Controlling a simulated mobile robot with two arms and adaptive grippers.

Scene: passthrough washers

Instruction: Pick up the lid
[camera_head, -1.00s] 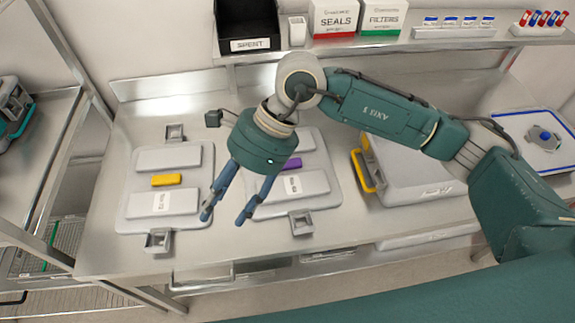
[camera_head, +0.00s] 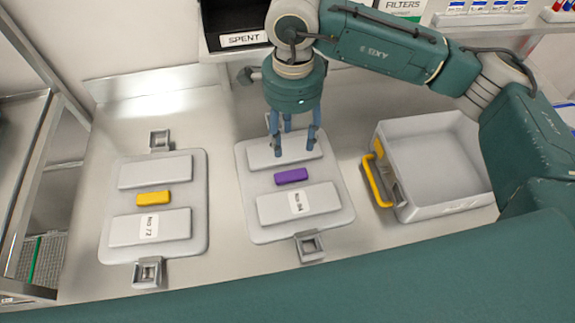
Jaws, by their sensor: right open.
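Two flat grey lids lie side by side on the steel bench. The left lid (camera_head: 112,203) has a yellow handle block (camera_head: 154,198) and a label. The right lid (camera_head: 343,212) has a purple handle block (camera_head: 291,177) and a label. Both have grey latch tabs at their far and near ends. My right gripper (camera_head: 294,150) is open and points down over the far part of the purple-handled lid. Its fingers hold nothing and hide part of that lid's far edge. My left gripper is out of view.
A grey open-topped tray (camera_head: 440,130) with a yellow handle (camera_head: 377,183) stands to the right. A black bin (camera_head: 245,40) marked SPENT and a white-and-green filters box (camera_head: 400,8) are on the back shelf. Bare bench (camera_head: 220,110) lies between the lids and the shelf.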

